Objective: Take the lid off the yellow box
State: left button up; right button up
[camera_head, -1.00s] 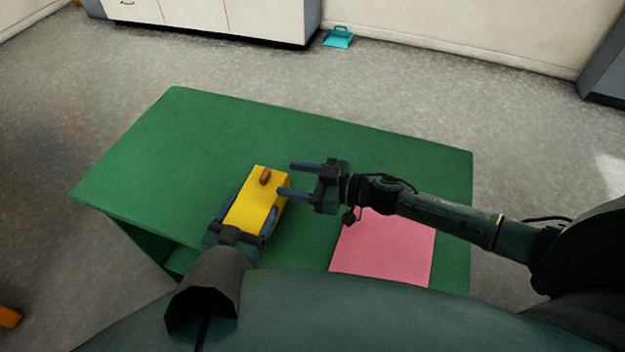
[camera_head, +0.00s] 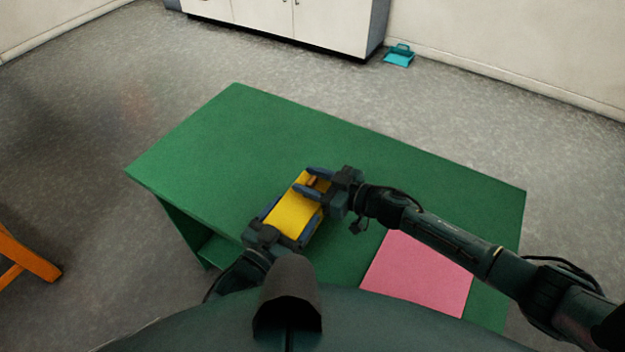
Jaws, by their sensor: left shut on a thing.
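The yellow box (camera_head: 291,214) stands on the green table, near the table's front edge. My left gripper (camera_head: 294,208) is shut on the box from the near side, with one finger along each side. A small brown knob (camera_head: 313,181) shows in part on the lid at the far end of the box. My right gripper (camera_head: 308,181) reaches in from the right over that end. Its fingers are apart, one on each side of the knob, and partly hide it. I cannot tell whether they touch it. The seam between lid and box cannot be made out.
The green table (camera_head: 400,165) is clear behind and to the left of the box. A pink square (camera_head: 418,272) lies on the table at the right front. An orange piece of furniture (camera_head: 25,258) stands at the far left. A teal dustpan-like thing (camera_head: 399,56) lies on the floor by the wall.

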jog(key=c, duration=0.9)
jog(key=shift+o, duration=0.2)
jog(key=shift+r, duration=0.25)
jog(key=shift+r, duration=0.85)
jog(key=shift+r, duration=2.05)
pick_arm(q)
jog(key=o, duration=1.4)
